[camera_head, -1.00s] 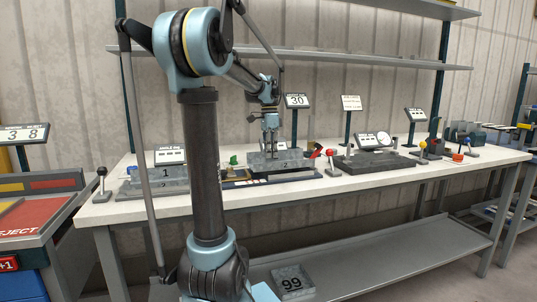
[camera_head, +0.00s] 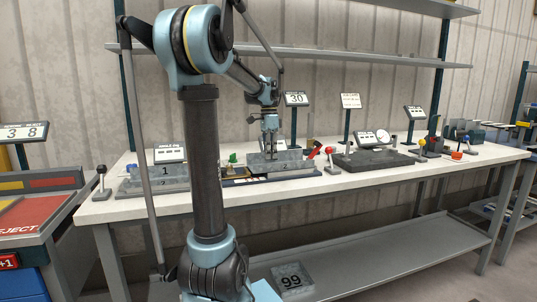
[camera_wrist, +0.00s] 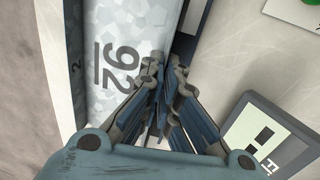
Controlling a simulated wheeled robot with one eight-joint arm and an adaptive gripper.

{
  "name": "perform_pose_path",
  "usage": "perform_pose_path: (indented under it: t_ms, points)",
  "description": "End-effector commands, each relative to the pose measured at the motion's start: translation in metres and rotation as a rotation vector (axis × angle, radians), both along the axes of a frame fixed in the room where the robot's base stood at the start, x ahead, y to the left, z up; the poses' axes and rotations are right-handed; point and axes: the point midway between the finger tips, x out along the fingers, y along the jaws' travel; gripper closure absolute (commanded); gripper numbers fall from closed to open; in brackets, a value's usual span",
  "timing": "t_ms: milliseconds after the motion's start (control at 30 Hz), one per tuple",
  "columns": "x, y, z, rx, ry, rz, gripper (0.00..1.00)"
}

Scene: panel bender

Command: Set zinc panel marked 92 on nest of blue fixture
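The zinc panel marked 92 (camera_wrist: 108,28) fills the upper left of the wrist view, a pale mottled plate with dark digits. My gripper (camera_wrist: 163,66) is at its right edge, its two fingers close together at the tips. Whether they pinch the edge or only stand beside it is hidden. In the head view my gripper (camera_head: 270,153) points down at a grey panel-like block (camera_head: 292,159) on the bench, too small there to read a number. Which fixture is the blue one I cannot tell.
A sign reading 30 (camera_head: 296,99) stands behind my gripper. A dark fixture (camera_head: 372,159) and several levers are to the right. A panel marked 99 (camera_head: 291,281) lies on the lower shelf.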

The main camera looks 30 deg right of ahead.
Motion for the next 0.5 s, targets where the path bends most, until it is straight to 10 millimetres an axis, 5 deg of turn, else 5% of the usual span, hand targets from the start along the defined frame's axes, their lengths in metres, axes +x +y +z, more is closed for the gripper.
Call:
perform_pose_path:
  t_ms: [500]
  points:
    - [0.0066, -0.0002, -0.0101, -0.001, -0.008, 0.004, 1.00]
